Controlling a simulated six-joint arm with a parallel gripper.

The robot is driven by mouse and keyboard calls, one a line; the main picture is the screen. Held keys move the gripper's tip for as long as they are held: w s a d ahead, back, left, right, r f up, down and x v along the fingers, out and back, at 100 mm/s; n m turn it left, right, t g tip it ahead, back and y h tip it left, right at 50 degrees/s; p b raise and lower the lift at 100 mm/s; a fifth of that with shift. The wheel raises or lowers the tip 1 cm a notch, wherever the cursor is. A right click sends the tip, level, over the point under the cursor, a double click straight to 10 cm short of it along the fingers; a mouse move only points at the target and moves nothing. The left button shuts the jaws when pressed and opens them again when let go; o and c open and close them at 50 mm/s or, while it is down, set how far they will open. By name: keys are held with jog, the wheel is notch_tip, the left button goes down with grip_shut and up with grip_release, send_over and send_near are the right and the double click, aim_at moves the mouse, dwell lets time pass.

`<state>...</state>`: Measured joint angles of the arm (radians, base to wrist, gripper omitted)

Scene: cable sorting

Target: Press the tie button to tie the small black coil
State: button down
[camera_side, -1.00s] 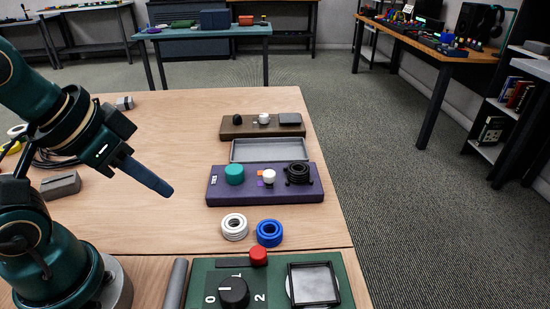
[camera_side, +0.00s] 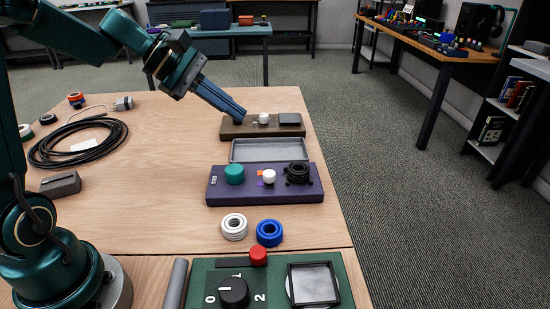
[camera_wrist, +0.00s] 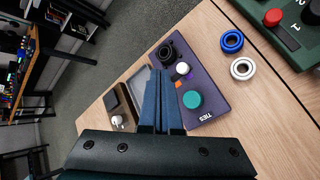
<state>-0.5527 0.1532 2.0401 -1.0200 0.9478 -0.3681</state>
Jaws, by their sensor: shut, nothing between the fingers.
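A purple base (camera_side: 222,193), lettered TIES in the wrist view (camera_wrist: 207,116), carries a round teal button (camera_side: 234,174), a small white knob (camera_side: 269,176) and the small black coil (camera_side: 298,172). The coil sits at the base's right end and also shows in the wrist view (camera_wrist: 166,51). The teal button shows there too (camera_wrist: 193,99). My gripper (camera_side: 240,119) is shut and empty.
A grey tray (camera_side: 271,159) lies between the two bases. White rings (camera_side: 234,227) and blue rings (camera_side: 270,232) stand in front of the purple base. A green panel (camera_side: 273,291) with a dial is nearest. A large black cable coil (camera_side: 78,158) lies left. The table's middle is clear.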

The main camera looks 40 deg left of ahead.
jog(key=a+f+n, duration=0.1)
jog(key=a+f, duration=0.1)
jog(key=a, duration=0.1)
jog(key=shift+f, duration=0.15)
jog(key=shift+f, duration=0.1)
send_near(237, 168)
jog(key=shift+w+d+f, duration=0.45)
jog(key=shift+w+d, duration=0.1)
jog(key=shift+w, duration=0.15)
jog(key=shift+w+d+f, duration=0.45)
jog(key=shift+w+d, duration=0.1)
jog(key=shift+w, duration=0.15)
jog(key=shift+w+d+f, duration=0.4)
jog(key=shift+w+d, duration=0.2)
jog(key=shift+w, duration=0.1)
dwell(0.6)
jog(key=shift+f, duration=0.4)
jog(key=shift+f, duration=0.8)
dwell(0.8)
jog(key=shift+r, duration=1.25)
